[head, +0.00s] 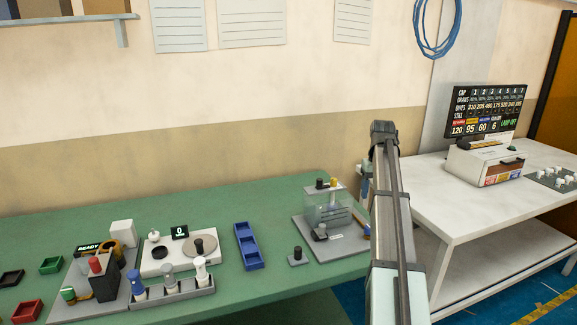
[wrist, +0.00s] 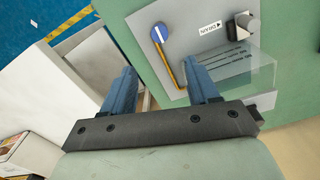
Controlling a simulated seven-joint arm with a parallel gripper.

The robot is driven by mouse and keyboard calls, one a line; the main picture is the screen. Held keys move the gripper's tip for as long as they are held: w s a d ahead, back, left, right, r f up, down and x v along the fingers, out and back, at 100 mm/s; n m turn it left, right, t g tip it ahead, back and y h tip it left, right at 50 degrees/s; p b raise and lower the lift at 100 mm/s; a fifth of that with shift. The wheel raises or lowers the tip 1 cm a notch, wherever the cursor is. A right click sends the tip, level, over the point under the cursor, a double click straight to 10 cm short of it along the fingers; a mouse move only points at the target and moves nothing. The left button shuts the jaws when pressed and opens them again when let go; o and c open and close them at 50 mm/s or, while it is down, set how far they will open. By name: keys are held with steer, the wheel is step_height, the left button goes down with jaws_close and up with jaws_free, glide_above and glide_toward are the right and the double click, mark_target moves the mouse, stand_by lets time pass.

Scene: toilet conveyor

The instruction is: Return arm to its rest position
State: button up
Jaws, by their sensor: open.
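My arm (head: 393,215) rises from the lower edge of the head view in front of the gap between the green and white tables, and its top bends away. My gripper (wrist: 163,75) shows in the wrist view with two blue fingers spread wide and nothing between them. It hangs over the right end of the green table, near the clear-box station. That station has a grey base (wrist: 190,20), a blue-and-white round knob (wrist: 158,32) and a yellow rod (wrist: 173,62). The gripper's fingers cannot be made out clearly in the head view.
The green table (head: 275,285) holds a clear box (head: 328,212), a blue tray (head: 247,247), a rack of bottles (head: 175,292) and several small bins. The white table (head: 450,208) at right carries a screen (head: 488,110) and a white machine (head: 485,163).

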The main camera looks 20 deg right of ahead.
steer(key=s+d+f+g+h, duration=0.3)
steer(key=s+d+f+h, duration=0.5)
steer(key=s+d+f, duration=1.45)
step_height(320, 180, down, 7)
steer(key=s+d, duration=0.2)
steer(key=s+a+f+n+y, duration=0.1)
steer(key=a+f, duration=0.8)
steer(key=a, duration=0.3)
steer(key=a+f+n+y, duration=0.1)
steer(key=a+f, duration=0.8)
steer(key=a, duration=0.3)
steer(key=s+a+f+n+y, duration=0.1)
steer(key=a+f+y, duration=0.1)
steer(key=a+f, duration=0.8)
steer(key=s+a+f+g+y, duration=0.2)
steer(key=s+a, duration=0.8)
steer(key=a, duration=0.4)
steer(key=s+a+f+g+y, duration=0.1)
steer(key=s+a+f+y, duration=0.1)
steer(key=s+a, duration=0.7)
steer(key=a+f, duration=0.1)
steer(key=a, duration=0.5)
steer(key=shift+s+a+g, duration=0.25)
steer(key=shift+s+g, duration=0.15)
